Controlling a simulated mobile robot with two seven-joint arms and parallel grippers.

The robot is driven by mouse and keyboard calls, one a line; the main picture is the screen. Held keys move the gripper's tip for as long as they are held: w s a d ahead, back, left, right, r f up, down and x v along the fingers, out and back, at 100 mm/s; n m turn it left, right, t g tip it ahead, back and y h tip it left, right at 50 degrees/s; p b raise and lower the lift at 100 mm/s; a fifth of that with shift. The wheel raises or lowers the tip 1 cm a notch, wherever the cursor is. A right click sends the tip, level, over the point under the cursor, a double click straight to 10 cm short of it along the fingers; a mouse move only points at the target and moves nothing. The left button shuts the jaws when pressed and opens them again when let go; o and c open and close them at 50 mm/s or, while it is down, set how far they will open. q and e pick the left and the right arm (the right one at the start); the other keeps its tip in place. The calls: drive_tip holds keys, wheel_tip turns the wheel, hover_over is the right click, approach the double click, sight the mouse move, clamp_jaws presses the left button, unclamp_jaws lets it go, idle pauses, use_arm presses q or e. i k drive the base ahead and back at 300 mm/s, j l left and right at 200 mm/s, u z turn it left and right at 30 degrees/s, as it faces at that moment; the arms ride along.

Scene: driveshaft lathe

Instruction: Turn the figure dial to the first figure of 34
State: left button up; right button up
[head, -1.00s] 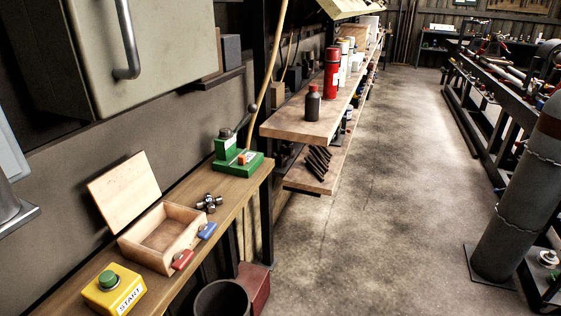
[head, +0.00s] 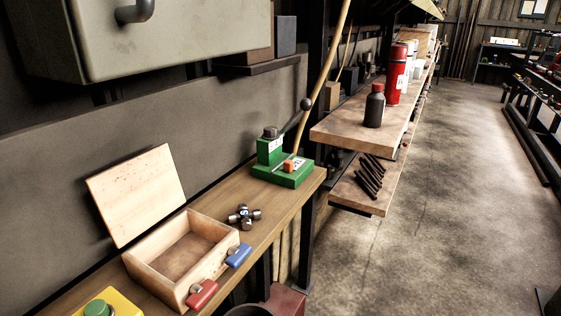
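A green device (head: 285,165) with a lever ending in a dark ball stands near the far end of the wooden bench. It has a dark knob on its post, an orange block and a small pale marked plate on its base. The marks are too small to read, and I cannot tell whether any part of it is the figure dial. Neither of my grippers is in the head view.
On the bench (head: 262,205) are an open wooden box (head: 150,262) with red and blue tags, a dark metal cross piece (head: 244,217) and a yellow button box (head: 110,303). A grey cabinet hangs above.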

sight(269, 132)
drive_tip(key=u, duration=0.65)
drive_tip(key=l+u, duration=0.45)
drive_tip(key=i+l+u, duration=0.1)
drive_tip(key=l+u, duration=0.5)
drive_tip(key=l, duration=0.25)
drive_tip(key=k+l+u, duration=0.15)
drive_tip(key=l, duration=0.25)
drive_tip(key=k+l, duration=0.1)
drive_tip(key=l, duration=0.35)
drive_tip(key=l+u, duration=0.1)
drive_tip(key=l, duration=0.3)
drive_tip(key=k, duration=0.05)
